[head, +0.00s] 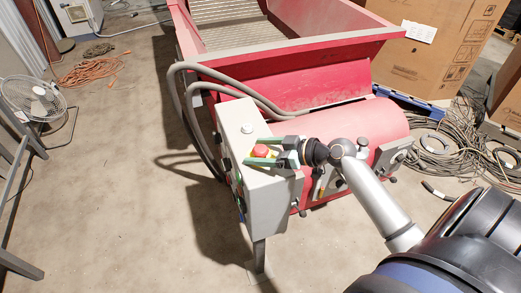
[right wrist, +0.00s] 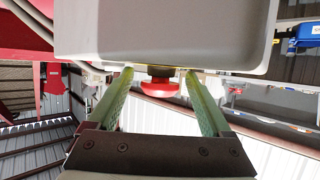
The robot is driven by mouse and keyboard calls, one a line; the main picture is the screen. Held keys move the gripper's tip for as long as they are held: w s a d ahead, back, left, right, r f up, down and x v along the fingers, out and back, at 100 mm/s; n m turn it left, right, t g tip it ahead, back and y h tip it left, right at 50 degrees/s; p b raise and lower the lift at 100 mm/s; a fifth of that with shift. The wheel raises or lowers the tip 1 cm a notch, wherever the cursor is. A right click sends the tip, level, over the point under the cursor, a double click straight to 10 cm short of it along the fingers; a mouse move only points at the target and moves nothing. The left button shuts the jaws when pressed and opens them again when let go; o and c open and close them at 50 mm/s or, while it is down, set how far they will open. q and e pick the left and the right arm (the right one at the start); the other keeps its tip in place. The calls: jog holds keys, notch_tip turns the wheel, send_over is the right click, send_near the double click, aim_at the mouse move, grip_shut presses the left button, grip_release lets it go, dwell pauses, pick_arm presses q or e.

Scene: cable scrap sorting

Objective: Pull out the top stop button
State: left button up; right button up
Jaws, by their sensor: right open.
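The red stop button (head: 260,151) stands on top of the grey control box (head: 238,120), on a yellow base. In the right wrist view the red button head (right wrist: 160,89) shows with its dark collar against the grey box (right wrist: 165,35). My right gripper (head: 262,149) is open, with its green fingers on either side of the button. In the right wrist view, gaps show between the button and both fingers (right wrist: 160,88), so it is not gripped. My left gripper is not in view.
A red machine with a hopper (head: 290,62) stands behind the box. Grey hoses (head: 215,72) loop from the machine beside the box. A fan (head: 35,97) stands at the left. Cable coils (head: 445,150) and cardboard boxes (head: 435,45) are at the right. The floor at left is mostly clear.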

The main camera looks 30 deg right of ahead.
grip_shut()
dwell(0.6)
